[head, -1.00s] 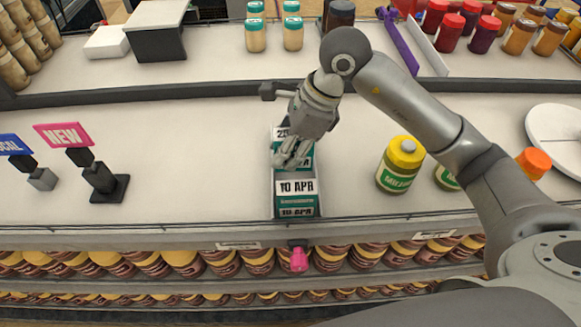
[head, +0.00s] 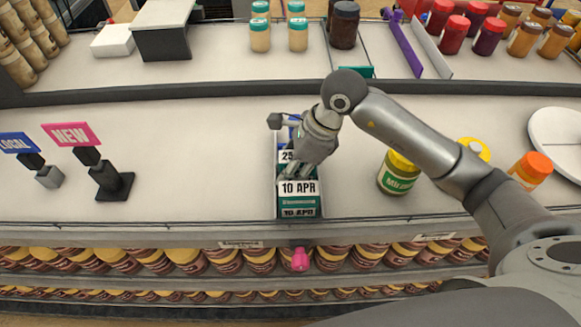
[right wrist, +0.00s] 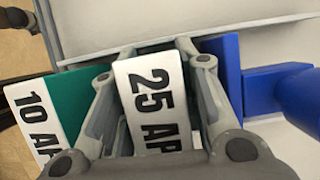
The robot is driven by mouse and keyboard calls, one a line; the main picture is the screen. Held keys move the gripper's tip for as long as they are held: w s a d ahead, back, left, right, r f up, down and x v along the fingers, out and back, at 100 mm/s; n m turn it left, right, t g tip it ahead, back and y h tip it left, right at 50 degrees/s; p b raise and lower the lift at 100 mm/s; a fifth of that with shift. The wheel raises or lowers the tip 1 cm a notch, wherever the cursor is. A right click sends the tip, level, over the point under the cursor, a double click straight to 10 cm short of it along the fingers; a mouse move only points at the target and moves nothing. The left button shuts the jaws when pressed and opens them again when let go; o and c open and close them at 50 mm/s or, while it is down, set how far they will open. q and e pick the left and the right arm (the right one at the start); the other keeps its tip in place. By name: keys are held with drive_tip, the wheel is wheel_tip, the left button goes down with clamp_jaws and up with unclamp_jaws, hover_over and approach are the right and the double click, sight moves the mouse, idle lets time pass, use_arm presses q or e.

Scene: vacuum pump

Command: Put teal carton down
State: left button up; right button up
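The teal carton (head: 286,157) has a white top label reading 25 APR. It stands in a narrow tray (head: 272,200) on the shelf, close behind a teal carton labelled 10 APR (head: 298,188). My right gripper (head: 290,172) reaches down into the tray from above. In the right wrist view its fingers (right wrist: 148,75) lie along both sides of the 25 APR label (right wrist: 152,95) and appear to touch the carton. The carton's lower part is hidden. My left gripper is not in view.
A blue item (head: 283,136) sits in the tray just behind the carton; it also shows in the right wrist view (right wrist: 262,88). A yellow-lidded jar (head: 398,172) stands to the right. A pink NEW sign (head: 72,135) stands at the left, with bare shelf between.

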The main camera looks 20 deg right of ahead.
drive_tip(key=shift+o, duration=0.5)
drive_tip(key=shift+r, duration=0.15)
drive_tip(key=shift+d+r, duration=0.15)
drive_tip(key=shift+r, duration=0.15)
drive_tip(key=b+v, duration=0.2)
drive_tip(key=v, duration=0.7)
drive_tip(key=shift+d+r, duration=0.2)
drive_tip(key=shift+r, duration=0.15)
drive_tip(key=shift+v, duration=0.8)
drive_tip(key=shift+s, duration=0.1)
